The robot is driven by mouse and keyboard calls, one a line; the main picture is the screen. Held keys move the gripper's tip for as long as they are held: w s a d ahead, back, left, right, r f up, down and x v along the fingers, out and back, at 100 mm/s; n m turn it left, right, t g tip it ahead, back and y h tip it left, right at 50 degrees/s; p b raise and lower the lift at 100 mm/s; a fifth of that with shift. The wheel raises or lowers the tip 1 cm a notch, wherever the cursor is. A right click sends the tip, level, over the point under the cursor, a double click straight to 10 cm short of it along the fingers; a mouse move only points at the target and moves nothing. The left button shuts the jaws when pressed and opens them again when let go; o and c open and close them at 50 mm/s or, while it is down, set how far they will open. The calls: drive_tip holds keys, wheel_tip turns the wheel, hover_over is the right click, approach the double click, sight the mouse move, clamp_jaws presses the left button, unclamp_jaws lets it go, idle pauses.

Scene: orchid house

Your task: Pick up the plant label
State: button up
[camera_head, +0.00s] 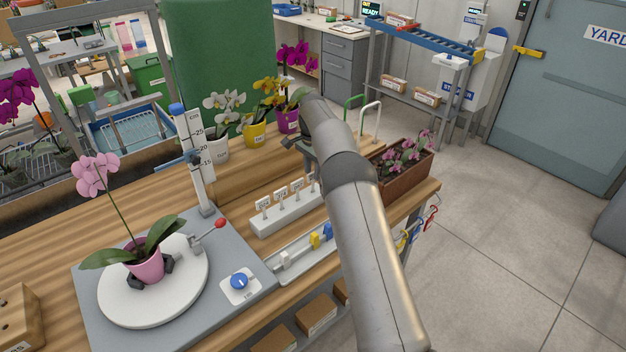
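The nearest plant label (264,204) is at the holder's left end. Another plant label (296,187) stands farther along. My arm crosses in front of the holder's right end and hides part of it. My gripper (308,149) shows only as a dark part beside the arm, behind the holder in the picture. Its fingers are mostly hidden, so I cannot tell whether it is open or holds anything.
A pink orchid (145,262) stands on a white turntable (115,308) at left, beside a measuring post (196,165). A tray (292,262) with coloured clips lies in front of the holder. Potted orchids (255,133) stand behind. A brown planter (408,176) is at right.

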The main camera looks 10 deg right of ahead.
sight(313, 182)
drive_tip(key=shift+f+p, duration=1)
drive_tip(key=shift+f, duration=1.7)
clamp_jaws()
